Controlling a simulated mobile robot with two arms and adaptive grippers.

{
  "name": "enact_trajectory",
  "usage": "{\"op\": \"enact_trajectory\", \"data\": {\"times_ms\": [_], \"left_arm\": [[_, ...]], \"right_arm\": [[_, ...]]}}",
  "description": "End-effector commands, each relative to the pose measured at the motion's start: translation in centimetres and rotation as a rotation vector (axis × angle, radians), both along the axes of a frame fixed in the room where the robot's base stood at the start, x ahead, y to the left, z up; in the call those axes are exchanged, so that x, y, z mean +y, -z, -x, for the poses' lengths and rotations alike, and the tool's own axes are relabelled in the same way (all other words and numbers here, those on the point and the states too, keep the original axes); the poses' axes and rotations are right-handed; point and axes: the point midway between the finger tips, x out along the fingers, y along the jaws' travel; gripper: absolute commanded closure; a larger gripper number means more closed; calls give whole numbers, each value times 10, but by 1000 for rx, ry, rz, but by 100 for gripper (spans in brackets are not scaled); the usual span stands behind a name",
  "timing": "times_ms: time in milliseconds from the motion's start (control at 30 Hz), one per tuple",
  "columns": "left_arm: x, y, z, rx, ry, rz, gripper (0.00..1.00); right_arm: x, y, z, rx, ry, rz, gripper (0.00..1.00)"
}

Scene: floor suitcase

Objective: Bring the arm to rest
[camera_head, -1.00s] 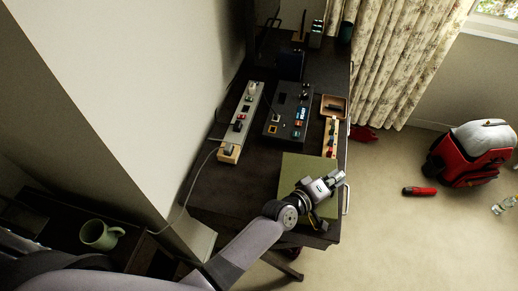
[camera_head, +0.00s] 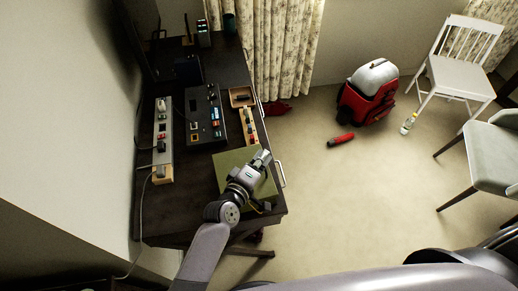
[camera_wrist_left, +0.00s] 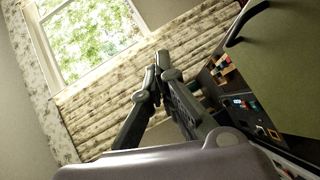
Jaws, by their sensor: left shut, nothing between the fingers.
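My left gripper (camera_head: 264,160) is in the head view, above the right front edge of the dark desk (camera_head: 185,210). The left arm comes up from the bottom of the picture. A green flat panel (camera_head: 226,167) lies on the desk beneath the gripper and is partly hidden by it. In the left wrist view the two dark fingers (camera_wrist_left: 155,75) come together at their tips and hold nothing. My right gripper is not in view.
A power strip (camera_head: 163,130), a black control box (camera_head: 204,113) and a small wooden tray (camera_head: 242,97) are on the desk. A red and white suitcase (camera_head: 368,92), a red cylinder (camera_head: 341,141), a bottle (camera_head: 408,123) and a white chair (camera_head: 460,65) stand or lie on the floor. Carpet between is clear.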

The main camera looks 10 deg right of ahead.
Motion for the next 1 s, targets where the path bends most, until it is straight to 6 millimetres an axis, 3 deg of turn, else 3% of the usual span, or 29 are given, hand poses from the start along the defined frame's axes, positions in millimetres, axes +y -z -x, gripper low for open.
{"op": "enact_trajectory", "data": {"times_ms": [33,100,333,800,933,1000], "left_arm": [[1,-15,8,1,1,-1,100],[2,-22,16,2,0,0,100],[4,-40,38,1,1,-1,100],[7,-44,48,-2,10,-18,100],[25,-43,60,-5,71,-140,100],[45,-42,73,-3,126,-262,100]], "right_arm": [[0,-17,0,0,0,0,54],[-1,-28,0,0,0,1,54],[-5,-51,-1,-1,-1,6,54],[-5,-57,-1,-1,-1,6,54],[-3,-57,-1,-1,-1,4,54],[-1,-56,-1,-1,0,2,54]]}}
